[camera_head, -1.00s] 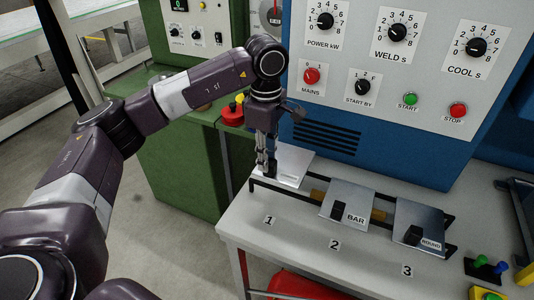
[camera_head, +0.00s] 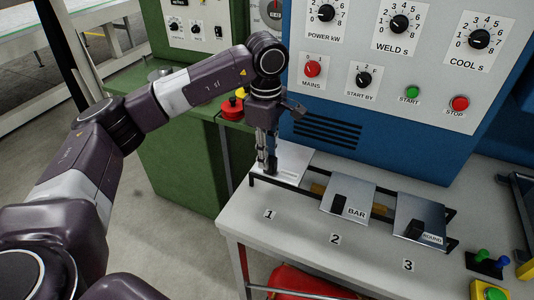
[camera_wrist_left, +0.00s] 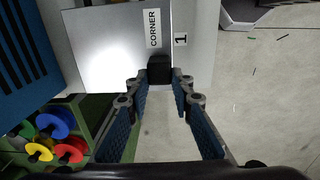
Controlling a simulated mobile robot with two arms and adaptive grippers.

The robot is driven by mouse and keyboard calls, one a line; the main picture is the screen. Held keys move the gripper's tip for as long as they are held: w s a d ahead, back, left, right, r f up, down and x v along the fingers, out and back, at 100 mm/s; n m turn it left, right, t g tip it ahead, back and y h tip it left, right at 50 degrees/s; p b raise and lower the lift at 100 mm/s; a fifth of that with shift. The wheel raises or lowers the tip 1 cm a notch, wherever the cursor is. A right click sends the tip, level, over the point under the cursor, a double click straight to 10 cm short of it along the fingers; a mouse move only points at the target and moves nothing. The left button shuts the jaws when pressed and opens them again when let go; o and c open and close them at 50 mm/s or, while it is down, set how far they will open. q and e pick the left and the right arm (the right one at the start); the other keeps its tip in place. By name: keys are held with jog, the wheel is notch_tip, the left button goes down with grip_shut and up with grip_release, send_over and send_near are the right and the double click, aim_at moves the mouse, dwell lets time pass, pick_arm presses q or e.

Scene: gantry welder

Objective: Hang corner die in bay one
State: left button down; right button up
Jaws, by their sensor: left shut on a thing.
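The corner die is a bright silver plate (camera_head: 290,159) at bay one, at the left end of the black rail rack (camera_head: 309,189). In the left wrist view the plate (camera_wrist_left: 115,50) carries a CORNER label (camera_wrist_left: 153,28) and a black handle block (camera_wrist_left: 160,68). My left gripper (camera_head: 267,169) points down at the plate's front edge and is shut on this block. The number 1 mark (camera_head: 268,214) lies on the bench in front. I cannot tell whether the plate rests fully on the rails. My right gripper is not in view.
The BAR die (camera_head: 347,197) and ROUND die (camera_head: 420,218) sit to the right on the same rack. The blue welder cabinet (camera_head: 400,140) stands close behind. A red emergency button (camera_head: 231,110) on the green cabinet is left of my gripper. Coloured discs (camera_wrist_left: 60,123) show in the left wrist view.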

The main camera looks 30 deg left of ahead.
aim_at(266, 172)
pick_arm(q)
jog(key=shift+f+b, duration=2.2)
jog(key=shift+f, duration=0.7)
jog(key=c, duration=1.6)
grip_release()
jog(key=shift+s+f, duration=0.1)
notch_tip(266, 172, up, 12)
jog(key=shift+r, duration=0.1)
